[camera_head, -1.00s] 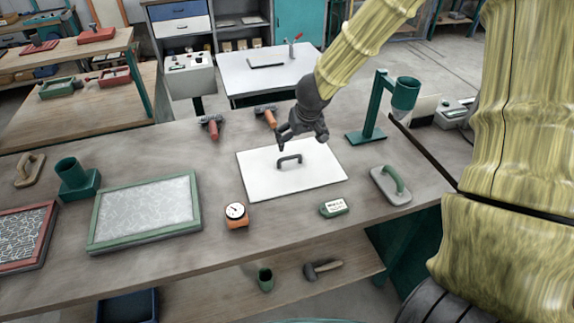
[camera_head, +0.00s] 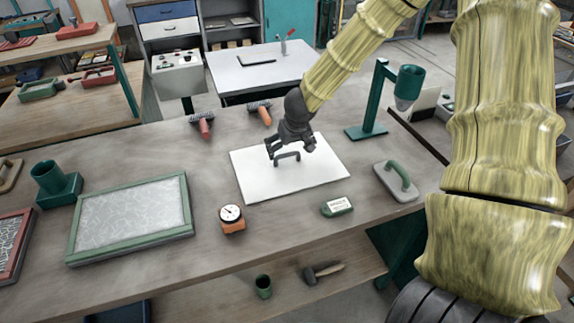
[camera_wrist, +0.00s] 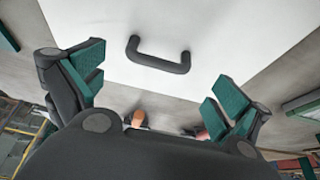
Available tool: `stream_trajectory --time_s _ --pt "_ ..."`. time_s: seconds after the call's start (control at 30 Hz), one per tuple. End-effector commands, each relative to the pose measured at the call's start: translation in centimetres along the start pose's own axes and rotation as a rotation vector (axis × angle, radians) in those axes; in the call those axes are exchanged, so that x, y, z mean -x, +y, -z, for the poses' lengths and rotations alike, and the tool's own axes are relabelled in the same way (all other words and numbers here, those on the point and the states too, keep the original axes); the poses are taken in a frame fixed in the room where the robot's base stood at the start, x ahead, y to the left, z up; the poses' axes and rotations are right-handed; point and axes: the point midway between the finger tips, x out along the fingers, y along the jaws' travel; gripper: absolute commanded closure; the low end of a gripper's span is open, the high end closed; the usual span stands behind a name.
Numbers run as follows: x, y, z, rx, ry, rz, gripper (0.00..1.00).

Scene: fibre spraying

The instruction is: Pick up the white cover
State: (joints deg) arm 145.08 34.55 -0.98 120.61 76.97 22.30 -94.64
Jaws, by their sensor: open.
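The white cover (camera_head: 312,182) lies flat on the workbench, a thin white panel with a dark grey arched handle (camera_head: 287,157) standing on it. The cover fills the upper middle of the wrist view (camera_wrist: 225,40), with the handle (camera_wrist: 158,58) near its middle. My gripper (camera_head: 289,150) is open and empty, just above the cover at the handle's far side. In the wrist view its green-padded fingertips (camera_wrist: 158,88) are spread wide, and the handle lies ahead of and between them, apart from both.
Two rollers with orange and red handles (camera_head: 264,115) lie behind the cover. A green stand with a cup (camera_head: 375,110) and a float (camera_head: 398,182) are to the right. A dial gauge (camera_head: 231,218) and a green labelled block (camera_head: 337,207) lie in front. A green-framed screen (camera_head: 185,205) lies left.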

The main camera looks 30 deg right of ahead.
Motion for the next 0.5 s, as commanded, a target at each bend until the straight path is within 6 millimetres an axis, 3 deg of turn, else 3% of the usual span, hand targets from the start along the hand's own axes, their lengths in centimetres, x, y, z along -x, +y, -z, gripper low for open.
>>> stream_trajectory --time_s 0.23,0.5 --pt "-1.1 -0.1 0.1 0.002 0.0 0.002 0.0" --pt "-3.9 0.3 0.2 0.002 -0.001 0.002 0.0"
